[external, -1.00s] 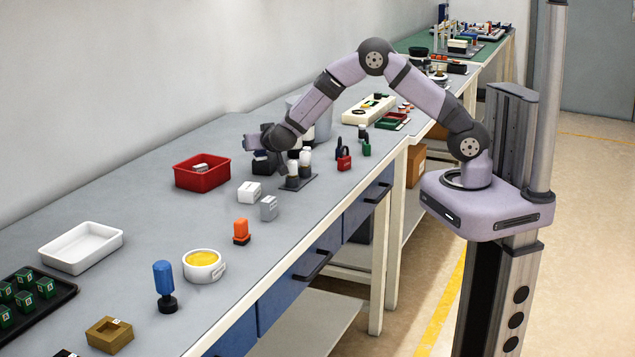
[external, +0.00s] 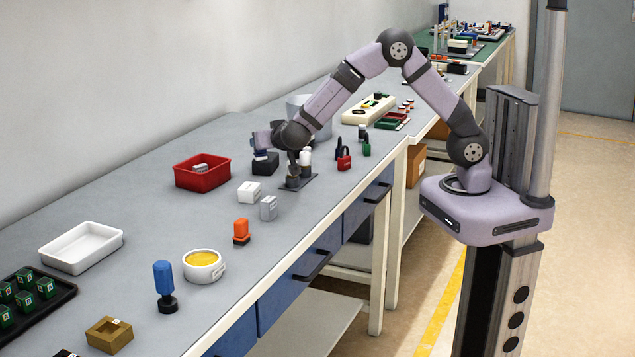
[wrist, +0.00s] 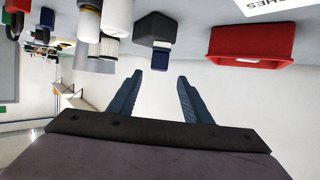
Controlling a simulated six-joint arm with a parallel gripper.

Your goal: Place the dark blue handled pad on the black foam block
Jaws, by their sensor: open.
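The black foam block (external: 266,166) stands on the bench just right of the red bin, beside the white-capped bottles. In the wrist view, which shows the bench upside down, it is the dark block (wrist: 152,28). A small dark blue piece with a pale strip, apparently the handled pad (wrist: 160,58), is against the block's upper side and seems to rest on it. It also shows, small and partly covered, above the block in the external view (external: 260,155). My wrist partly hides this area in the external view.
A red bin (external: 203,174) stands left of the block. White-capped bottles (external: 305,157) on a dark plate stand close on its right. White (external: 248,192) and grey (external: 268,208) boxes are in front. A blue-handled stamp (external: 163,279) stands farther forward. Bench between bin and white tray (external: 82,248) is clear.

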